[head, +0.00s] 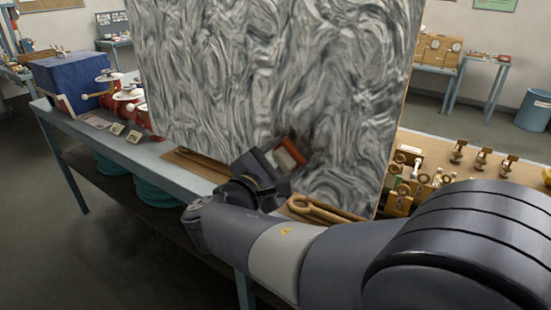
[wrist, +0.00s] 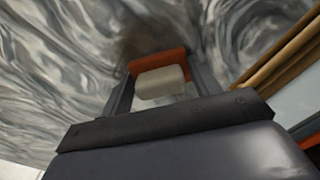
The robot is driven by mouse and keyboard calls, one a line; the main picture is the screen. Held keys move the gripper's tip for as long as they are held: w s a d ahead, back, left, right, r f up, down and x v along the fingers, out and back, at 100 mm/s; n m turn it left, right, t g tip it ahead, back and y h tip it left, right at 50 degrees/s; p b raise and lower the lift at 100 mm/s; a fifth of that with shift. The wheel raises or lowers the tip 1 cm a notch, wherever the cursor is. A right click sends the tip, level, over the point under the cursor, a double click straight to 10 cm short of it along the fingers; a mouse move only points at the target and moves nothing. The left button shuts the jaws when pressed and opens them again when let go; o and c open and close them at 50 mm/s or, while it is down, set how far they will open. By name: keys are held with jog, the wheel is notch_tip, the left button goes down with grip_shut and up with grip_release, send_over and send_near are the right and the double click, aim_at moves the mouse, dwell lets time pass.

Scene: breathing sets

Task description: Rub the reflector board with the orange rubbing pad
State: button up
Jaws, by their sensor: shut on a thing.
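The reflector board (head: 270,70) is a large upright panel with a grey and white swirled surface, standing on the bench. It also fills the upper part of the wrist view (wrist: 60,70). My gripper (head: 286,158) is at the lower middle of the board, its fingers shut on the orange rubbing pad (head: 295,150). In the wrist view the pad (wrist: 162,62) shows an orange face with a pale block between the fingers. The pad's face is at or very near the board; exact contact is hard to tell. A darker patch shows on the board around the pad.
A bench (head: 180,172) runs under the board. A wooden tool (head: 325,208) lies at the board's foot. Brass fittings (head: 425,175) stand to the right. Red valves (head: 128,100) and a blue box (head: 75,80) stand to the left.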

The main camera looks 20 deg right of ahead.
aim_at(326, 144)
jog(key=shift+s+d, duration=0.75)
jog(key=shift+s, duration=0.25)
jog(key=shift+s+d, duration=0.7)
jog(key=shift+s, duration=0.25)
jog(key=shift+s+d, duration=0.75)
jog(key=shift+s, duration=0.25)
jog(key=shift+r+p, duration=0.8)
jog(key=shift+r, duration=0.35)
jog(key=shift+w+a+f, duration=0.1)
jog(key=shift+w+a, duration=0.4)
jog(key=shift+w, duration=0.15)
jog(key=shift+w+a, duration=1.25)
jog(key=shift+w, duration=0.5)
jog(key=shift+w+a, duration=1.3)
jog(key=shift+w, duration=0.45)
jog(key=shift+w+a, duration=1.25)
jog(key=shift+w, duration=0.5)
jog(key=shift+r+p, duration=0.65)
jog(key=shift+r, duration=0.5)
jog(key=shift+s+d+b, duration=0.25)
jog(key=shift+s+d, duration=1.2)
jog(key=shift+s, duration=0.5)
jog(key=shift+s+d+b, duration=0.25)
jog(key=shift+s+d, duration=1.2)
jog(key=shift+s, duration=0.55)
jog(key=shift+s+d+b, duration=0.25)
jog(key=shift+s+d, duration=1.2)
jog(key=shift+s, duration=0.5)
